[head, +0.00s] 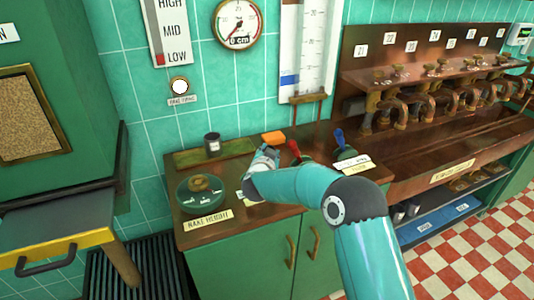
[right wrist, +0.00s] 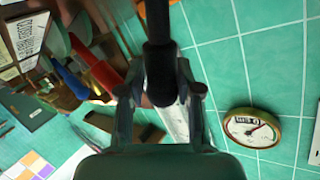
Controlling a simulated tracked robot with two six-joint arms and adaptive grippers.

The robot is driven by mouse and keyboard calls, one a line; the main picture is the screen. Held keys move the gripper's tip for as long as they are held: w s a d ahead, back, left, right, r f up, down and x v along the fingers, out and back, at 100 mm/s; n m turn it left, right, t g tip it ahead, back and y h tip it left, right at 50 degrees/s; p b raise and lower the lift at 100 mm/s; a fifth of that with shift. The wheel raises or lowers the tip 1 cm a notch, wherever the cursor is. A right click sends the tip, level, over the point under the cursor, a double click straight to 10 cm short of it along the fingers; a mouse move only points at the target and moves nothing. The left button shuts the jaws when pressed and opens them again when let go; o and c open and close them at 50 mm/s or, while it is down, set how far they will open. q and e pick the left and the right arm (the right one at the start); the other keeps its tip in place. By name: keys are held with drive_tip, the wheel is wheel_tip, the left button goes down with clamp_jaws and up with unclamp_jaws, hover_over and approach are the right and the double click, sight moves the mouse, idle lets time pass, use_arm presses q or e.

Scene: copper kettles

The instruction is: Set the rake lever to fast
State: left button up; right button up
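My right gripper (head: 262,160) is over the counter, just left of a red-handled lever (head: 295,150). In the right wrist view, a dark upright handle (right wrist: 160,72) stands between the two fingers of the right gripper (right wrist: 160,85). The fingertips lie close on both sides, but I cannot tell whether they press on it. The gripper and arm hide this handle in the head view, and its setting cannot be read. A blue-handled lever (head: 339,137) stands farther right. The red (right wrist: 95,65) and blue (right wrist: 68,80) handles also show in the right wrist view. My left gripper is not in view.
A green bowl-shaped control (head: 187,192) sits behind the RAKE HEIGHT label (head: 208,220). A round gauge (head: 238,24) and a HIGH-MID-LOW scale (head: 167,32) hang on the tiled wall.

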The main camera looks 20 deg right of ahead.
drive_tip(key=shift+o, duration=1.3)
drive_tip(key=v, duration=1.2)
drive_tip(key=shift+f, duration=0.2)
